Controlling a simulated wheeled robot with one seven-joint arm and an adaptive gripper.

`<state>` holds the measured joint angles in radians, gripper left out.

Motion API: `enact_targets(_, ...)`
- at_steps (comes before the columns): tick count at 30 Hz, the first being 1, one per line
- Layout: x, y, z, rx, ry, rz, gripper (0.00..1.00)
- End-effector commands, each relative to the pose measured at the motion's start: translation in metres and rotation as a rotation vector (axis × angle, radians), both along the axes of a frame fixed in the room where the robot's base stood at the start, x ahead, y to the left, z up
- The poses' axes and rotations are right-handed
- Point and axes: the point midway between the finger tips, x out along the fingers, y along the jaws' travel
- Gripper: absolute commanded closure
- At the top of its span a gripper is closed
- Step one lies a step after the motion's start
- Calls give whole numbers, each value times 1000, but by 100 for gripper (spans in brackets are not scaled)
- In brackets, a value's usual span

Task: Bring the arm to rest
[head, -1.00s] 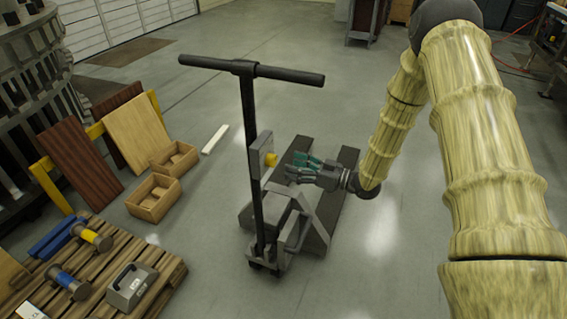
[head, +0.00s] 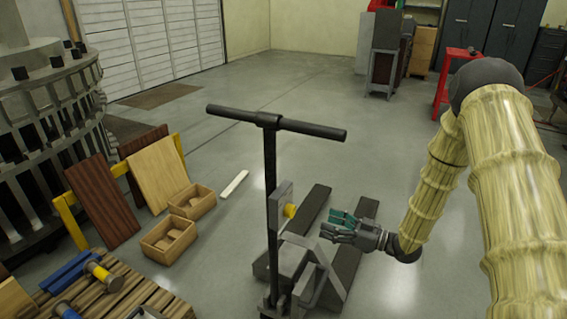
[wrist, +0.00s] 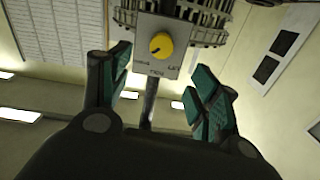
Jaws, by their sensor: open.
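My gripper (head: 343,224) is at the end of my bamboo-textured arm, right of a pallet jack (head: 273,190) with a black T-shaped handle. The jack carries a grey plate with a yellow knob (head: 290,211). In the wrist view the knob (wrist: 161,46) on its plate (wrist: 155,65) lies ahead, beyond my teal-padded fingers (wrist: 160,90). The fingers stand apart with nothing between them, and a gap shows between them and the knob. The lettering on the plate is too blurred to read.
The jack's dark forks (head: 352,250) lie under my gripper. Two wooden boxes (head: 168,240), leaning boards (head: 103,200) and a wooden pallet (head: 165,303) with hammers stand at the left. A red stand (head: 456,75) is at the back right. Open floor (head: 300,95) lies behind the jack.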

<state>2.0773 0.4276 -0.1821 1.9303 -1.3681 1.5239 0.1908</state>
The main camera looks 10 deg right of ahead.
Motion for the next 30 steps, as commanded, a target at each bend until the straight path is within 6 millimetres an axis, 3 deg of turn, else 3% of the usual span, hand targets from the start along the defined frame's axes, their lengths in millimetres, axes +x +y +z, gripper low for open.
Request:
enact_targets(5,-4,13,-27,-29,76,-59,38)
enact_targets(10,-27,37,-94,-116,274,-200,38)
enact_targets(14,-63,50,-150,-205,460,-306,38)
enact_targets(21,-169,64,-235,-392,821,-461,38)
enact_targets(25,-238,66,-264,-498,1011,-525,38)
enact_targets(30,-328,66,-281,-628,1235,-589,38)
